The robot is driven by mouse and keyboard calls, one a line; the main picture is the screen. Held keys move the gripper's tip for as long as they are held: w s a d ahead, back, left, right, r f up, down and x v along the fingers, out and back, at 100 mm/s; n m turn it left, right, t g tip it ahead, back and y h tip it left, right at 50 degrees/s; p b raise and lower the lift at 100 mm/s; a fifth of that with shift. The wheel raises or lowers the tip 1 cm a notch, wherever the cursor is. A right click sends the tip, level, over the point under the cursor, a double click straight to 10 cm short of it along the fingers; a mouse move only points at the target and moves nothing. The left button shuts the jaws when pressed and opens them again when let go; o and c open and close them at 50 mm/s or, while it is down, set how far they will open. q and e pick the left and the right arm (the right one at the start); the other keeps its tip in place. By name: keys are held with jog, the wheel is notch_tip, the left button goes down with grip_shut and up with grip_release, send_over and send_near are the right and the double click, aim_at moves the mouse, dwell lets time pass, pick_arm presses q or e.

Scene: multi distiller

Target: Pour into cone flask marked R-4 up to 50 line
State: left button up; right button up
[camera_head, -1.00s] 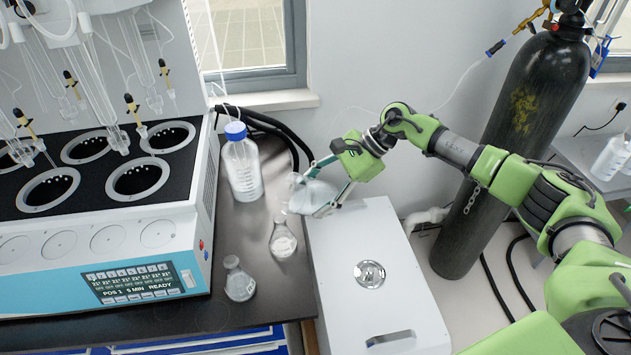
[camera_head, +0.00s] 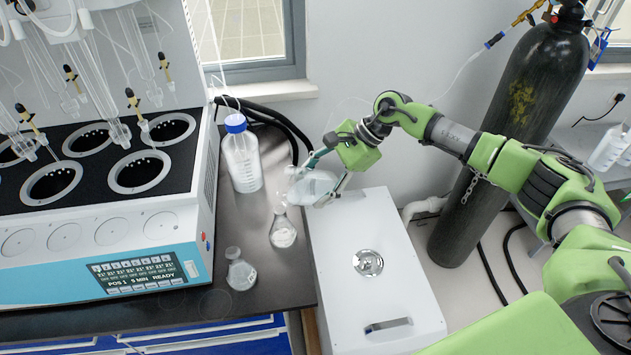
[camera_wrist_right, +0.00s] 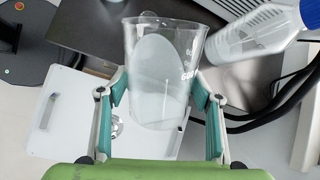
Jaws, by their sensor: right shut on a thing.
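A clear glass beaker (camera_head: 311,187) is tilted well over to the left, its mouth above a conical flask (camera_head: 283,232) with whitish contents at the bench's right edge. My right gripper (camera_head: 316,183) is shut around the beaker. In the right wrist view its two fingers clasp the sides of the beaker (camera_wrist_right: 163,85), which has a "600" mark and pale liquid inside. A second conical flask (camera_head: 240,273) stands nearer the front with some pale contents. The flask labels and graduation lines are too small to read. I cannot tell whether liquid is flowing. My left gripper is out of view.
A blue-capped bottle (camera_head: 241,156) stands behind the flasks, close to the beaker. The distiller (camera_head: 130,235) fills the left of the dark bench (camera_head: 270,292). A white box (camera_head: 385,290) lies below the right gripper. A black gas cylinder (camera_head: 515,120) stands at right.

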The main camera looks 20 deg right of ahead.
jog(key=shift+r+h+p, duration=0.3)
jog(key=shift+p, duration=0.25)
jog(key=shift+r, duration=0.1)
jog(key=shift+a+r+p, duration=0.1)
jog(key=shift+r+p, duration=0.1)
jog(key=shift+p, duration=0.1)
jog(key=shift+h, duration=0.3)
jog(key=shift+f, duration=0.1)
jog(key=shift+b, duration=0.3)
dwell(0.3)
